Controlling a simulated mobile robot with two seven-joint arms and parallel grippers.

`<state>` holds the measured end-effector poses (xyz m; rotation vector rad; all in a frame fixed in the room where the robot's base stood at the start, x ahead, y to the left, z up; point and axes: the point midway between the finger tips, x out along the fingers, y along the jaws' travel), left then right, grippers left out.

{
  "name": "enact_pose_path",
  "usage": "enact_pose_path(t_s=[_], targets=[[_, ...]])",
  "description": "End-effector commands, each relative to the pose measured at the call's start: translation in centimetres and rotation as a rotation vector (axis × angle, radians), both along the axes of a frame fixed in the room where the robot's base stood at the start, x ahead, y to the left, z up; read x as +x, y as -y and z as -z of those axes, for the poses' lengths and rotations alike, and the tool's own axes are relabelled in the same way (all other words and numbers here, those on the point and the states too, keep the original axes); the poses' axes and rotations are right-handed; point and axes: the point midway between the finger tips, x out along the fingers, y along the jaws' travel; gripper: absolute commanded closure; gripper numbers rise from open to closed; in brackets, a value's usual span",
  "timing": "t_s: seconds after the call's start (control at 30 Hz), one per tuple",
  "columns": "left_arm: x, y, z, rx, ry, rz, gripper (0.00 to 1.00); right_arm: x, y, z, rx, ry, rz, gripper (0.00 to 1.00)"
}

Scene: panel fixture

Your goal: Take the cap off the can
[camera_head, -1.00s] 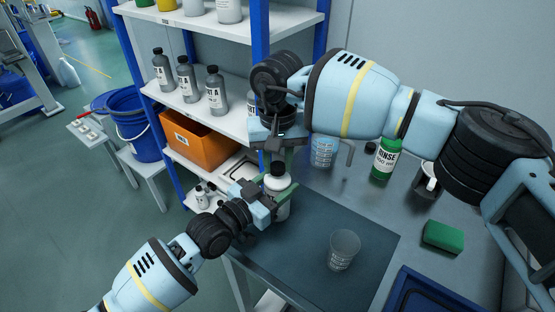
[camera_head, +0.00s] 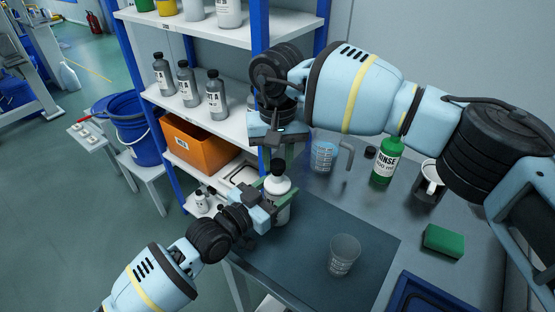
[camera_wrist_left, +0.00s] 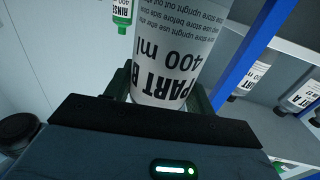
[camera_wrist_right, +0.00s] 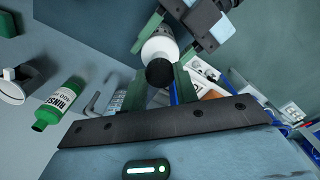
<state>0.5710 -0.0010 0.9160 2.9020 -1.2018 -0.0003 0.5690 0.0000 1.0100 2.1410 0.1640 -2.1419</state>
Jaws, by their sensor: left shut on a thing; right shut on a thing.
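The can (camera_head: 277,200) is a white bottle held upright above the dark mat's back left corner. Its label reads PART B 400 ml in the left wrist view (camera_wrist_left: 172,50). My left gripper (camera_head: 275,197) is shut around the can's body. The black cap (camera_head: 278,166) is at the can's top. In the right wrist view the cap (camera_wrist_right: 160,72) is between the green fingers of my right gripper (camera_wrist_right: 161,80), which is shut on it from above. The white can (camera_wrist_right: 160,45) shows just beyond it. I cannot tell whether the cap and neck are apart.
A clear beaker (camera_head: 344,255) stands on the dark mat (camera_head: 300,262). A jug (camera_head: 324,155), green RINSE bottle (camera_head: 387,160), white mug (camera_head: 428,180) and green sponge (camera_head: 444,241) stand to the right. A shelf (camera_head: 235,125) with grey bottles is behind left.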

Motion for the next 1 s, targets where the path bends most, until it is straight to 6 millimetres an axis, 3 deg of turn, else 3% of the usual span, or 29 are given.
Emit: enact_pose_path(t_s=[0.4, 0.77, 1.0], targets=[[0.0, 0.0, 0.0, 0.001, -0.001, 0.000, 1.00, 0.0, 0.0, -0.3, 0.000, 0.001, 0.000, 0.98], [0.0, 0.0, 0.0, 0.001, -0.001, 0.000, 1.00, 0.1, 0.0, -3.9, 0.000, 0.002, 0.001, 0.98], [0.0, 0.0, 0.0, 0.001, -0.001, 0.000, 1.00, 0.0, 0.0, -4.1, 0.000, 0.000, 0.000, 0.98]])
